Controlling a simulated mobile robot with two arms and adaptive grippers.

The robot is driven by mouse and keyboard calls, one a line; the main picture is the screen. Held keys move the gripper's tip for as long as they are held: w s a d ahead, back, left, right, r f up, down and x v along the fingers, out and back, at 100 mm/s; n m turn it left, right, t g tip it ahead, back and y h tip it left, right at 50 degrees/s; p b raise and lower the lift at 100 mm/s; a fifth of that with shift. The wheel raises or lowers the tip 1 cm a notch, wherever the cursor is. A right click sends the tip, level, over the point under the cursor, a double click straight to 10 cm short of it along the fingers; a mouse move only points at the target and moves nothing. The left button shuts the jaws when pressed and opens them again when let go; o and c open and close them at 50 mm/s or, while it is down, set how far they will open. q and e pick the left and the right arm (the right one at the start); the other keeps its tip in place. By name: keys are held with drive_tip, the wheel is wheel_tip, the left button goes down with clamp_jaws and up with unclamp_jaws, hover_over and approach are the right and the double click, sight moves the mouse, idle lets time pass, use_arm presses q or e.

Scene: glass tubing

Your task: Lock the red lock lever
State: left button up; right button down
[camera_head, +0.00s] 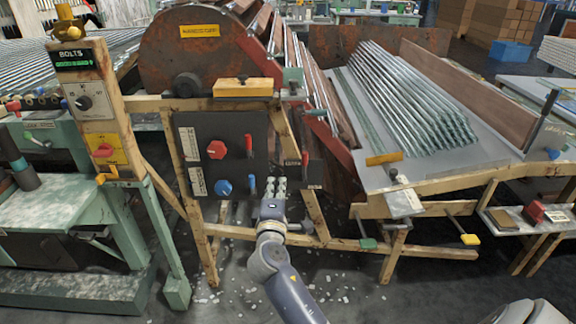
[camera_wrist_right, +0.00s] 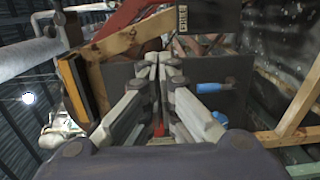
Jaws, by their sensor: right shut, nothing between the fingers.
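Two upright red levers show in the head view. One red lever (camera_head: 248,146) is on the black control panel (camera_head: 227,140), right of the red knob. Another red lever (camera_head: 305,159) is on a small dark plate right of the panel. I cannot read which is the lock. My right gripper (camera_head: 275,183) is below and between them, beside the panel's lower right, pointing toward the machine. In the wrist view its fingers (camera_wrist_right: 158,66) are closed together with nothing between them. A small red piece (camera_wrist_right: 158,130) shows between the finger links. My left gripper is out of view.
A blue knob (camera_head: 223,187) and blue lever (camera_head: 252,183) are on the panel, left of my right gripper. A blue handle (camera_wrist_right: 212,88) also shows in the wrist view. Wooden beams (camera_head: 310,205) stand close at the right. Debris lies on the floor.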

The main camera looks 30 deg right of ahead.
sight(304, 165)
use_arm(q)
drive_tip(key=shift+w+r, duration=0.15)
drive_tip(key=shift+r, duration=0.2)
use_arm(e)
drive_tip(key=w+d, duration=0.2)
drive_tip(key=d, duration=0.1)
drive_tip(key=w+d, duration=0.2)
drive_tip(key=d, duration=0.1)
drive_tip(key=w+d, duration=0.3)
drive_tip(key=shift+d+f, duration=0.1)
drive_tip(key=shift+d, duration=0.05)
drive_tip(key=shift+s+d, duration=0.1)
drive_tip(key=shift+s, duration=0.05)
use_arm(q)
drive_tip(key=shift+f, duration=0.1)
use_arm(e)
drive_tip(key=shift+s+d+m, duration=0.1)
drive_tip(key=shift+d+m, duration=0.1)
drive_tip(key=shift+m, duration=0.2)
